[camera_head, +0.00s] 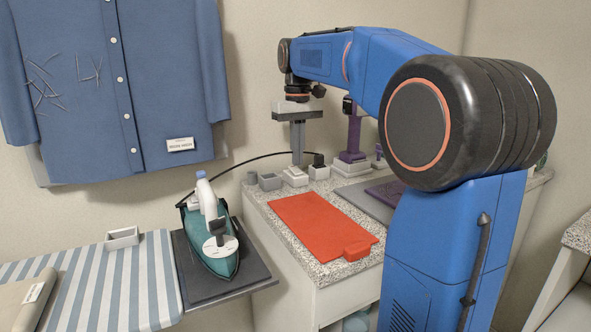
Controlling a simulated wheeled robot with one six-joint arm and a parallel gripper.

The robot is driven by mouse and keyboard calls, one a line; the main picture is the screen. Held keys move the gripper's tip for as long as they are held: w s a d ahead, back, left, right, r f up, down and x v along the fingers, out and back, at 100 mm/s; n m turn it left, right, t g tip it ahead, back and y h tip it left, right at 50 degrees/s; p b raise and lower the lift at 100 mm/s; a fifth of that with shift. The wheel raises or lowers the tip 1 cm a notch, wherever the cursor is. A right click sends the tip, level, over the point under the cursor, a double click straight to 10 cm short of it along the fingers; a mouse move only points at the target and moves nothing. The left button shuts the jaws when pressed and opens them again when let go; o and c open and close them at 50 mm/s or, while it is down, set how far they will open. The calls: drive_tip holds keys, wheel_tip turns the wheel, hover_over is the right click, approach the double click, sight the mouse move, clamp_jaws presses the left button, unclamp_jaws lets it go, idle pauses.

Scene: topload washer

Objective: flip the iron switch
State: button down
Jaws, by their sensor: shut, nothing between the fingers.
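The iron (222,254) is teal with a white handle and stands on a dark pad at the right end of the ironing board. A black cord (245,162) curves from behind it to a black plug (318,159). The plug sits on a small white block (319,173) at the back of the counter. A second white block (295,180), apparently a switch box, stands just left of it. My gripper (298,163) points down, shut and empty, over or just behind this left block. I cannot tell whether it touches. Any switch lever is too small to make out.
A purple upright device (352,138) on a white base stands close to the right. A red mat (318,222) lies flat on the speckled counter (285,236). A blue shirt (90,75) hangs on the wall.

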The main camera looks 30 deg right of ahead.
sight(297, 171)
drive_tip(key=shift+r, duration=2.6)
